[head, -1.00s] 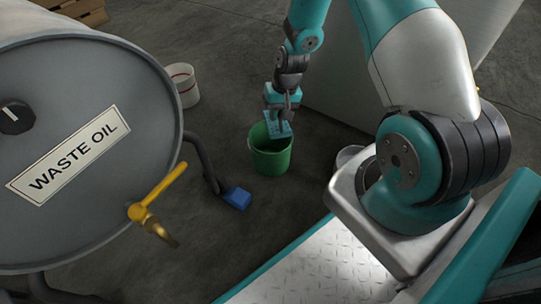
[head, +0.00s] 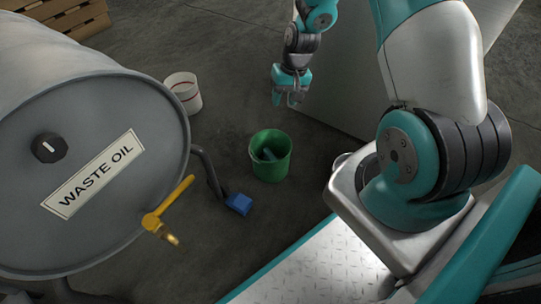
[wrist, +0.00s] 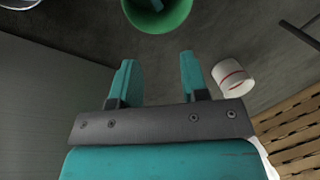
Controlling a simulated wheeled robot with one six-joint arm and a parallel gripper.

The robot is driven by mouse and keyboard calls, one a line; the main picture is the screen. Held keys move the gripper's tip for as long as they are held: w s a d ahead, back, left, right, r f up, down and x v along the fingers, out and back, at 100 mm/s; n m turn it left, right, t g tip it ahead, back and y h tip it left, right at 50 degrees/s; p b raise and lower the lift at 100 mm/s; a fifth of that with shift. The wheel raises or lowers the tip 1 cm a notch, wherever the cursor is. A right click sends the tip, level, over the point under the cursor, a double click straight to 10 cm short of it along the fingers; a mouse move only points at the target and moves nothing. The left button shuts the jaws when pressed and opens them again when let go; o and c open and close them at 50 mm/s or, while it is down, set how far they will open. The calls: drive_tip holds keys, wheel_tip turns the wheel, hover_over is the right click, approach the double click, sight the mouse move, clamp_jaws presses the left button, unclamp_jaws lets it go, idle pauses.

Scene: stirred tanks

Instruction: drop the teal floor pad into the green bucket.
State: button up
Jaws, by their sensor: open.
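The green bucket (head: 271,165) stands upright on the floor near the middle of the head view. The teal floor pad (head: 268,154) lies inside it, partly hidden by the bucket's wall. The bucket also shows at the top edge of the wrist view (wrist: 181,22), cut off, with a bit of the pad (wrist: 156,3) inside. My gripper (head: 289,99) is above and behind the bucket, apart from it. In the wrist view its two teal fingers (wrist: 158,72) are spread with nothing between them.
A grey waste oil drum (head: 80,190) with a yellow tap (head: 168,210) fills the left. A blue block (head: 239,203) sits by the drum's stand. A white bucket with a red band (head: 184,92) and a wooden pallet (head: 65,14) are behind.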

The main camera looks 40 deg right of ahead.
wheel_tip(320, 180, up, 6)
drive_tip(key=d+p, duration=0.1)
drive_tip(key=p, duration=0.1)
drive_tip(key=shift+s+r, duration=0.25)
drive_tip(key=shift+s, duration=0.05)
drive_tip(key=shift+d, duration=0.1)
drive_tip(key=s+a+r+n+y+p, duration=0.1)
drive_tip(key=s+a+r+n+p, duration=0.1)
drive_tip(key=a+r, duration=0.55)
drive_tip(key=s+a+r+n+p, duration=0.1)
drive_tip(key=a+r+n+p, duration=0.15)
drive_tip(key=a+r, duration=0.55)
drive_tip(key=s+a+r+n+y+p, duration=0.1)
drive_tip(key=s+a+r+n, duration=0.35)
drive_tip(key=s+r, duration=0.35)
drive_tip(key=s+a+r+n+p, duration=0.1)
drive_tip(key=s+a+r+n, duration=0.2)
drive_tip(key=s+a+r, duration=0.45)
wheel_tip(320, 180, up, 37)
drive_tip(key=s+d+p, duration=0.2)
drive_tip(key=p, duration=3.5)
drive_tip(key=shift+f+g+p, duration=0.15)
drive_tip(key=shift+g+p, duration=0.25)
